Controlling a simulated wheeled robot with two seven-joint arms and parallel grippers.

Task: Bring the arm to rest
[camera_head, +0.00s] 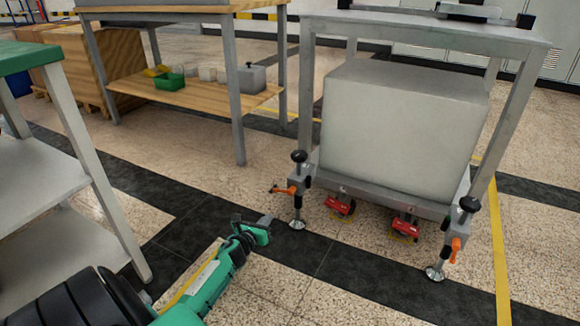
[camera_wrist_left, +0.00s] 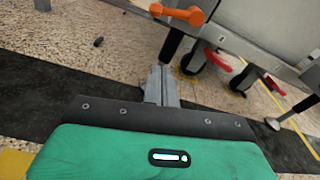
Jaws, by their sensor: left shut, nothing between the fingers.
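My left arm, green and black, reaches in from the lower left in the head view. Its gripper (camera_head: 265,222) is shut with nothing between the fingers, above the floor short of the grey wheeled frame (camera_head: 310,90). In the left wrist view the gripper's grey fingers (camera_wrist_left: 161,86) are together and point toward the frame's foot area. They appear apart from the frame. My right gripper is not in view.
The frame carries a big pale block (camera_head: 395,125) and has orange levers (camera_head: 283,190), levelling feet (camera_head: 297,225) and red casters (camera_head: 341,205). A wooden-shelved bench (camera_head: 190,92) stands behind, and a white-shelved rack (camera_head: 40,170) at left.

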